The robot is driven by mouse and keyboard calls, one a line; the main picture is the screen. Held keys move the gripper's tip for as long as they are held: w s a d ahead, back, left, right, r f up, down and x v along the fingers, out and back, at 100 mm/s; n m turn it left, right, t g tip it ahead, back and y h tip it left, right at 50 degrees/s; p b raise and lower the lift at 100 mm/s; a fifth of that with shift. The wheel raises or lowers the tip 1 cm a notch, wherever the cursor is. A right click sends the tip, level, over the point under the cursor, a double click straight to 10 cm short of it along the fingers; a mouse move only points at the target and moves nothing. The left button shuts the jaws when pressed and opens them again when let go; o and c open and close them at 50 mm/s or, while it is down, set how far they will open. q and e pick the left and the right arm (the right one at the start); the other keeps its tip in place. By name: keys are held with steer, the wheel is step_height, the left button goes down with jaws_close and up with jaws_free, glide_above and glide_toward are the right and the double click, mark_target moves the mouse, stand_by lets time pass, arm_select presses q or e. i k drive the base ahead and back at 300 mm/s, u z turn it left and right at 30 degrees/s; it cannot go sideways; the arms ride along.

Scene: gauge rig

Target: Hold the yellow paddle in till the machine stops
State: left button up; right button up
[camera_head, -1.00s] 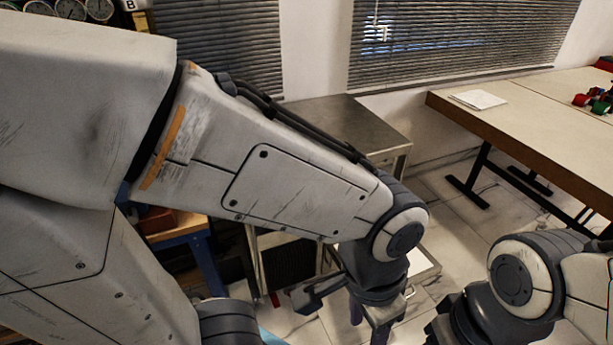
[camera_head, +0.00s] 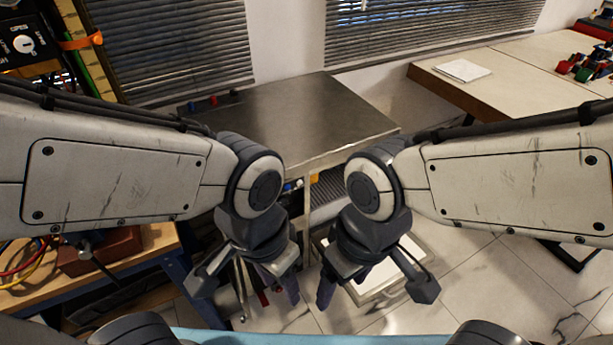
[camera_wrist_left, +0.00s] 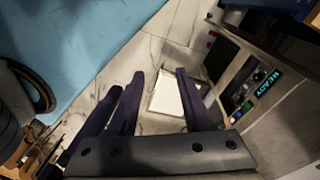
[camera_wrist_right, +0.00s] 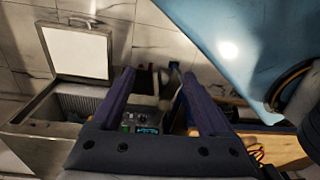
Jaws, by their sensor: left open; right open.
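I cannot make out the yellow paddle clearly in any view. A metal-topped cabinet (camera_head: 300,115), which looks like the machine, stands beyond my grippers. Its control panel reads READY in the left wrist view (camera_wrist_left: 262,84), and a small lit display (camera_wrist_right: 147,130) shows in the right wrist view. A flap with a white panel (camera_wrist_right: 78,52) stands open beside it. My left gripper (camera_head: 265,288) is open and empty in front of the cabinet. My right gripper (camera_head: 341,288) is open and empty, close to its right. Both wrists hide part of the cabinet's front.
A wooden bench (camera_head: 120,262) with a red-brown box (camera_head: 100,250) and coloured cables is at the left. A long table (camera_head: 520,85) with a white sheet (camera_head: 463,70) is at the back right. Tiled floor (camera_head: 480,285) is clear at the lower right.

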mark_target(314, 178)
steer(key=z, duration=1.85)
steer(key=i, duration=2.5)
steer(key=u, duration=3.45)
